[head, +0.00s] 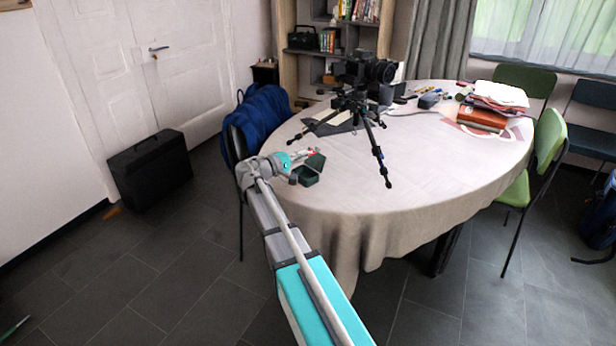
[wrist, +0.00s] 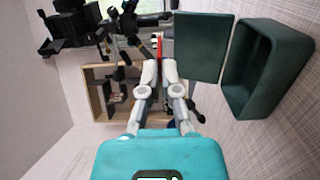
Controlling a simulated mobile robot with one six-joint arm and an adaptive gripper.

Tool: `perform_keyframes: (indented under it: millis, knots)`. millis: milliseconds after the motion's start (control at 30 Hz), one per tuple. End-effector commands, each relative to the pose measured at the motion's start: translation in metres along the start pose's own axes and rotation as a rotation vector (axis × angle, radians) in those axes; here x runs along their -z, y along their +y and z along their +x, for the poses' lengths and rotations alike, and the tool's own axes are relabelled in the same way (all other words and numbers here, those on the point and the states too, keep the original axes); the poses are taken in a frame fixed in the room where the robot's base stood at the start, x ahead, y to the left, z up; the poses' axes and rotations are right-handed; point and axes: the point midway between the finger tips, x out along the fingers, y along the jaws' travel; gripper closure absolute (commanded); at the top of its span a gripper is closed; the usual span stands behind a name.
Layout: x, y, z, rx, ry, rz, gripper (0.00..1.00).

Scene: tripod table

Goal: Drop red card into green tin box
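The green tin box (wrist: 265,70) is open at the right of the wrist view, with its flat green lid (wrist: 203,47) beside it. In the head view the box (head: 306,177) sits at the table's near left edge. My gripper (wrist: 159,62) has its two fingertips close together on a thin red card (wrist: 159,44), which shows as a narrow red strip with some white. The fingers cover the card's lower part. The card is apart from the box, to the left of the lid in the wrist view. In the head view my arm partly hides the gripper.
A camera on a small tripod (head: 362,100) stands on the oval table (head: 440,160), just right of the box. A red-brown book stack (head: 482,118) and small items lie farther back.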

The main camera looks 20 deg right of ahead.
Motion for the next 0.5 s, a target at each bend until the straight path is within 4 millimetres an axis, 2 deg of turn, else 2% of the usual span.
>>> perform_keyframes:
  millis: [33, 200, 500]
  knots:
    - [0.0, -0.0066, -0.0001, 0.0, 0.0, 0.0, 1.0]
    - [-0.0001, -0.0128, -0.0001, 0.0, 0.0, 0.0, 1.0]
    - [-0.0001, -0.0142, -0.0001, 0.0, 0.0, 0.0, 1.0]
